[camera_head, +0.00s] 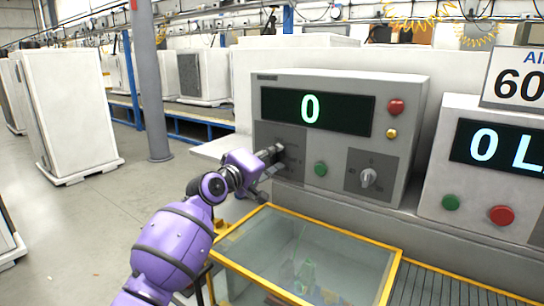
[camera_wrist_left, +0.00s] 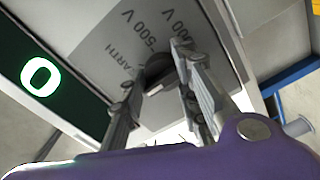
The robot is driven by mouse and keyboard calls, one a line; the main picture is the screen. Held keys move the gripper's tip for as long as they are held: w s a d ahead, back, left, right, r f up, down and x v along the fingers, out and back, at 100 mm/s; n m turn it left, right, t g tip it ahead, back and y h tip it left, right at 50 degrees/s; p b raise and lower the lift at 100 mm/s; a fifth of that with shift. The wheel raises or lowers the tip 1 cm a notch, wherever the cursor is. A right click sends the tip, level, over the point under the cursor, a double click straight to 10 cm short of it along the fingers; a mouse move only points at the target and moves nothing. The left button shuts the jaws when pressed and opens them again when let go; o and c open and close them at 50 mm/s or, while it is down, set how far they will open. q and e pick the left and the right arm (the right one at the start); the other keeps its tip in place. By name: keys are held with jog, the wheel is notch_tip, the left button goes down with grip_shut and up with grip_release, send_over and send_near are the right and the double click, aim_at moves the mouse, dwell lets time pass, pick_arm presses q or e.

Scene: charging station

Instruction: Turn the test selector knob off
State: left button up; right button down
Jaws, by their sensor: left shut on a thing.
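The test selector knob (camera_wrist_left: 160,72) is a dark knob on a grey plate marked EARTH and 500 V in the left wrist view. My left gripper (camera_wrist_left: 152,78) is shut on it, with one finger on each side. In the head view my left gripper (camera_head: 272,160) reaches the lower left of the grey test box (camera_head: 340,83) and mostly hides this knob. The box's display (camera_head: 318,107) shows a green 0. My right gripper is not in view.
The box also has a red button (camera_head: 395,107), a yellow button (camera_head: 391,133), a green button (camera_head: 320,168) and a second, light grey knob (camera_head: 368,178). A clear-topped, yellow-framed case (camera_head: 325,226) stands below. A second display box (camera_head: 490,185) is at right.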

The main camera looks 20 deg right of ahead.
pick_arm(q)
jog(key=shift+r, duration=0.45)
jog(key=o, duration=1)
jog(key=shift+o, duration=0.2)
jog(key=v, duration=1.2)
jog(key=shift+f, duration=0.15)
jog(key=shift+s, duration=0.1)
